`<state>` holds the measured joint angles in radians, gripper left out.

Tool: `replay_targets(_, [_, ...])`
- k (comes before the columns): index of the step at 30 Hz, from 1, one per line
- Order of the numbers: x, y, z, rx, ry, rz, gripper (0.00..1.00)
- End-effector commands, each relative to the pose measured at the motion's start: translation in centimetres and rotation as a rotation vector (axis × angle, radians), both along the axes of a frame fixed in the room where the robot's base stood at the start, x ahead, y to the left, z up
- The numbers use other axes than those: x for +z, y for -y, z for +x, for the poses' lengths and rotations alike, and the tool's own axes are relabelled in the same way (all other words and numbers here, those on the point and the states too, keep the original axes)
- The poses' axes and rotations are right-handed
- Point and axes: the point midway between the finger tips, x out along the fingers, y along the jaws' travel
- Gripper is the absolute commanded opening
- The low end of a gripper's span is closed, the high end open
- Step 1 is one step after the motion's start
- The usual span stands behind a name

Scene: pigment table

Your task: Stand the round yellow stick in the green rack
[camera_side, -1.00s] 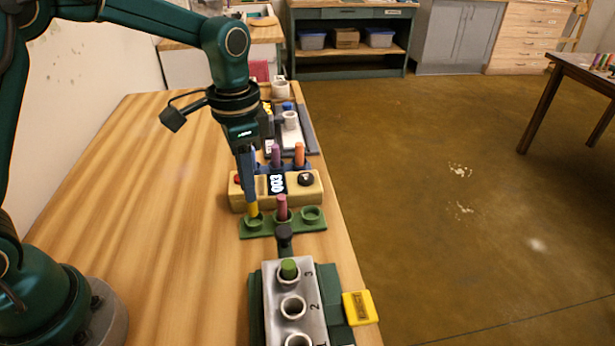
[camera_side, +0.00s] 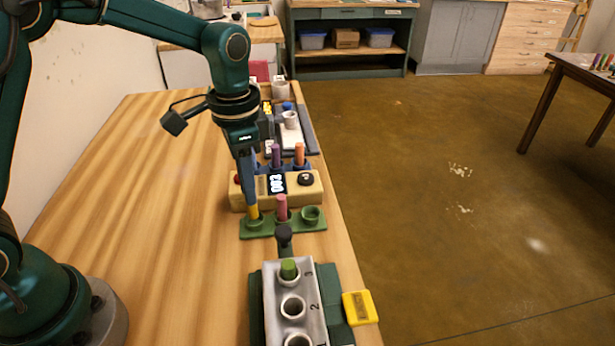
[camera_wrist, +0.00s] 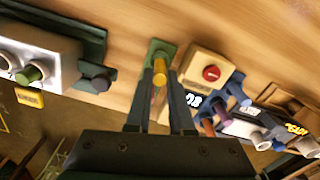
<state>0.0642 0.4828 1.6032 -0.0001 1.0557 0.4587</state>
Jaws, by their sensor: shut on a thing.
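The yellow stick (camera_side: 254,212) is upright, with its lower end at the left cup of the green rack (camera_side: 269,230) and seemingly inside it. My gripper (camera_side: 250,202) is shut on the stick's upper part, directly above that cup. The wrist view shows the yellow stick (camera_wrist: 160,70) between the two fingers of my gripper (camera_wrist: 160,82), with part of the green rack (camera_wrist: 158,46) behind it. A pink stick (camera_side: 282,207) stands in the rack's middle cup. The right cup (camera_side: 311,214) is empty. The fingers hide the stick's top in the side view.
Just behind the rack is a wooden box (camera_side: 240,199) with a display, a red button and a dark knob. Purple (camera_side: 276,155) and orange (camera_side: 299,154) sticks stand behind it. A metal block (camera_side: 275,318) with a green stick is in front. The table's left is clear.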

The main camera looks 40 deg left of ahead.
Motion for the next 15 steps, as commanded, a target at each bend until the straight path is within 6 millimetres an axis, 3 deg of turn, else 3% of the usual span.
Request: replay_targets(15, [-0.78, 0.0, -0.02, 0.0, -0.002, 0.0, 0.0])
